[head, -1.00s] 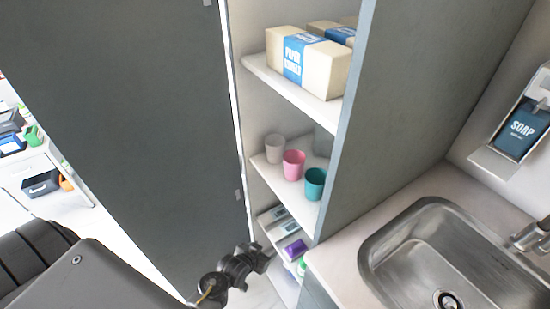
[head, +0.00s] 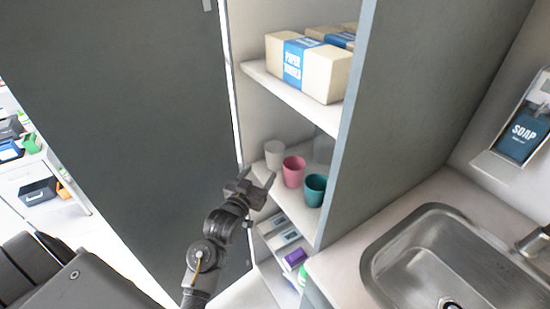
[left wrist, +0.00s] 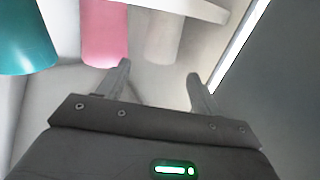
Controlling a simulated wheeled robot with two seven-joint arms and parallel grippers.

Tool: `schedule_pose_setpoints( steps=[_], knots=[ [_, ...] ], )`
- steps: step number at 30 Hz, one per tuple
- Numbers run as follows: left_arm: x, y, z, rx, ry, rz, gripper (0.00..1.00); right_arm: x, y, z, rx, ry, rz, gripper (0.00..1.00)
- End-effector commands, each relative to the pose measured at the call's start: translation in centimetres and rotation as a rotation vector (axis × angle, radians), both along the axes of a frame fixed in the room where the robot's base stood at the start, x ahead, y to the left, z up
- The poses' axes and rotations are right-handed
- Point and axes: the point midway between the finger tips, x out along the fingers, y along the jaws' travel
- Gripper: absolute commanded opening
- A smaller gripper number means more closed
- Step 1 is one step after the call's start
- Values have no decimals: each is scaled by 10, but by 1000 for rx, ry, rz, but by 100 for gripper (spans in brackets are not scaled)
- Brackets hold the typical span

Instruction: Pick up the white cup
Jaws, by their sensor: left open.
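The white cup (head: 274,152) stands on the middle shelf of the open cabinet, left of a pink cup (head: 293,171) and a teal cup (head: 315,190). My left gripper (head: 258,179) is open and empty, in front of the shelf, a little below and left of the white cup in the head view. In the left wrist view the white cup (left wrist: 163,38) shows beyond the open fingers (left wrist: 157,78), apart from them. The pink cup (left wrist: 104,32) is by the left finger and the teal cup (left wrist: 25,40) is farther left. My right gripper is not in view.
The open cabinet door (head: 130,120) is close to the left of my arm. Above the cups, a shelf (head: 300,100) holds paper towel boxes (head: 322,72). Packets lie on the lower shelf (head: 290,252). A sink (head: 420,260) is at the right.

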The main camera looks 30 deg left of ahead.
Motion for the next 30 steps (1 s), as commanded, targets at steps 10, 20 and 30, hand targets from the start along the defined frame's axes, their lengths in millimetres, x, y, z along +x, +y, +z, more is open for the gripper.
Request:
schedule_pose_setpoints(
  steps=[10,20,30],
  knots=[
    [45,3,1,-1,2,0,66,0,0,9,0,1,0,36],
    [60,4,1,0,3,0,66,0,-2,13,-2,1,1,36],
    [104,8,0,-1,4,-1,66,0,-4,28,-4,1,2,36]
  ],
)
